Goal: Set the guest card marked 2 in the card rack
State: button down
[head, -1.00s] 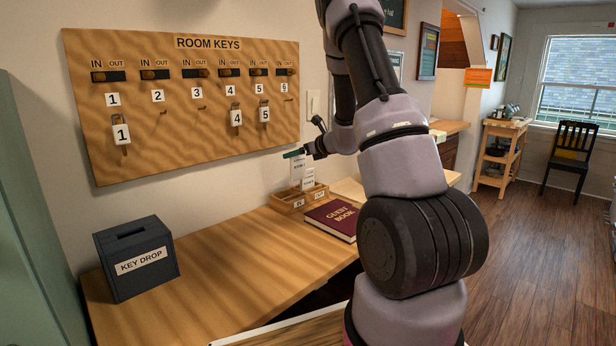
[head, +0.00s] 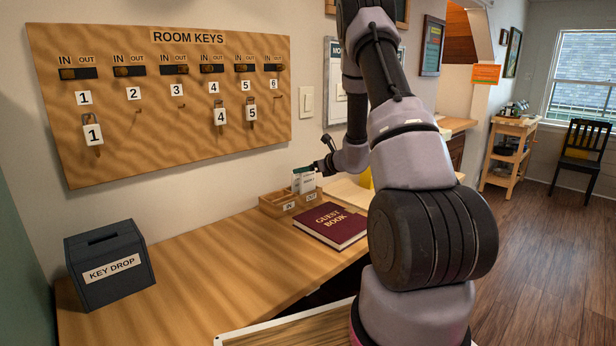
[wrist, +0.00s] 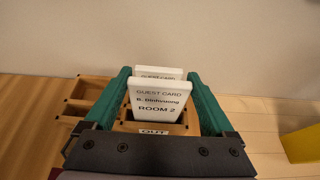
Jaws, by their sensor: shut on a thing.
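The white guest card reading ROOM 2 (wrist: 158,100) is upright between the green fingers of my gripper (wrist: 159,74), which is shut on its side edges. In the head view my gripper (head: 300,171) is at the card rack (head: 272,206), with the card (head: 309,183) below it. The wooden rack also shows in the wrist view (wrist: 180,129). The card's lower edge is at the compartment labelled OUT; I cannot tell whether it rests on the bottom. A second guest card (wrist: 158,75) stands behind it, mostly hidden.
A red guest book (head: 330,225) lies on the desk (head: 190,265) just right of the rack. A dark key drop box (head: 110,265) stands at the desk's left. The room keys board (head: 160,110) hangs above. The desk between box and rack is clear.

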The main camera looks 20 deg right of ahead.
aim_at(308, 180)
jog(key=shift+f, duration=1.2)
jog(key=shift+f, duration=0.15)
grip_release()
